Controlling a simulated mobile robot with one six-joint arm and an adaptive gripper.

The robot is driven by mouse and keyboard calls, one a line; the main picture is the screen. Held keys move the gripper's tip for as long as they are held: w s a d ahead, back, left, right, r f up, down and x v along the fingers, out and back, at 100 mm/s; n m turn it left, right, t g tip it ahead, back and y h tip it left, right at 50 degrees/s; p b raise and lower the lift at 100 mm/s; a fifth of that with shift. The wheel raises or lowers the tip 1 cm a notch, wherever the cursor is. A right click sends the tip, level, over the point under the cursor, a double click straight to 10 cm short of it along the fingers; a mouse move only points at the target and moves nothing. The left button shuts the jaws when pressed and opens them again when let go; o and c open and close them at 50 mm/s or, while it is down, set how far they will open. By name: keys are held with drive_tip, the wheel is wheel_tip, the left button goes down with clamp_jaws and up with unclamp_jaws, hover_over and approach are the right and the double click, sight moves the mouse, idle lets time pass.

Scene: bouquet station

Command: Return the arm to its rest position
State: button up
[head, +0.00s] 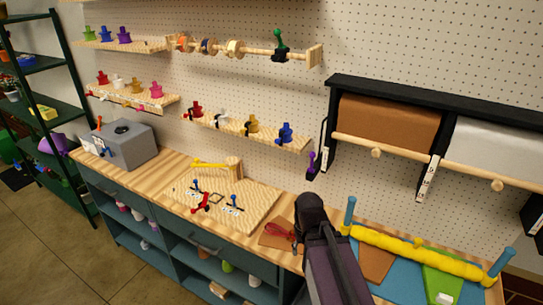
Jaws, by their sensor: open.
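My dark arm rises from the bottom edge, right of centre in the head view, and ends in a rounded black joint over the front of the wooden counter (172,172). I cannot make out any gripper fingers. My gripper is not visible, and nothing held shows. The arm hides part of the counter and the left end of the blue mat (397,287).
A yellow roll (405,250) between blue posts is at right. A grey box (130,150) stands at left. Paper rolls (388,122) and pegboard shelves (250,132) are behind.

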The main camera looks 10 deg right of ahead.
drive_tip(key=shift+f+b, duration=0.85)
drive_tip(key=shift+f, duration=0.35)
idle(0.3)
